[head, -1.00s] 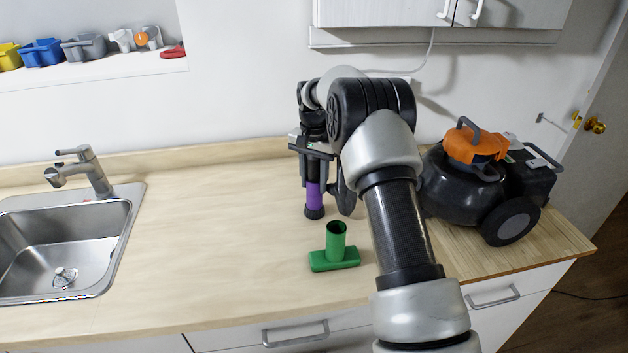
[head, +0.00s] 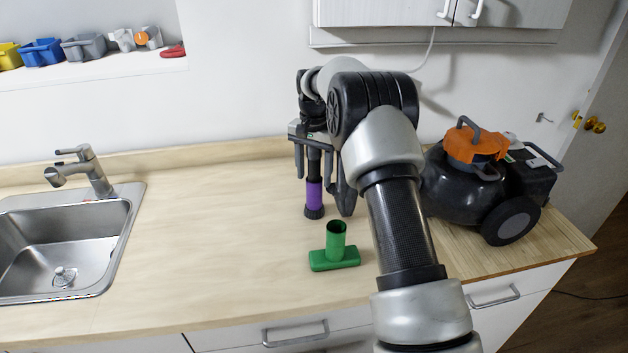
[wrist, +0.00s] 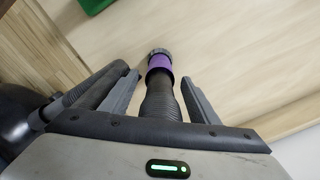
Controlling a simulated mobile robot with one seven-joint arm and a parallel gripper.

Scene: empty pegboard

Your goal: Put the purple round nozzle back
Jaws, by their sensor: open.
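The purple round nozzle (head: 314,194), black with a purple band, stands upright on the wooden counter, its dark brush end down. It also shows in the wrist view (wrist: 160,64), between my spread fingers. My gripper (head: 316,172) points down over its upper part. The gripper (wrist: 160,95) is open, with a gap on each side of the nozzle, and holds nothing. The nozzle's top is partly hidden by the gripper.
A green nozzle (head: 335,252) stands just in front. A black and orange vacuum cleaner (head: 470,180) is on the right. A sink (head: 60,245) lies at the left. The counter (head: 220,230) between is clear. Small bins (head: 42,52) line a wall shelf.

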